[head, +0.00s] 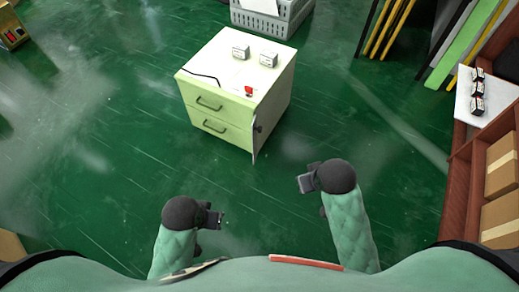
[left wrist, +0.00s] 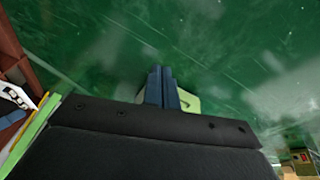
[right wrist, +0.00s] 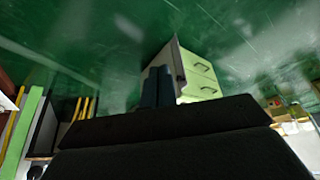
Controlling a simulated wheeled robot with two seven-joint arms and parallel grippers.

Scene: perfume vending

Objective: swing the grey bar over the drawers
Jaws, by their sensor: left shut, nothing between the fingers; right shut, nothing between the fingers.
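A pale cabinet (head: 262,92) stands on the green floor ahead of me. Its upper drawer (head: 225,108) and lower drawer (head: 228,129) look shut. A thin upright bar (head: 254,145) shows at the cabinet's right front edge, beside the drawers and not across them. Its grey colour is hard to make out. My left gripper (head: 219,218) is shut and empty, below and apart from the cabinet. My right gripper (head: 303,182) is shut and empty, right of and nearer than the bar, apart from it. The right wrist view shows the drawer fronts (right wrist: 200,75) beyond the fingers.
Two small boxes (head: 240,52), a red item (head: 248,90) and a dark cable lie on the cabinet top. A grey crate (head: 280,18) stands behind. A shelf (head: 487,150) with cartons is at right. The floor around the cabinet's front is clear.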

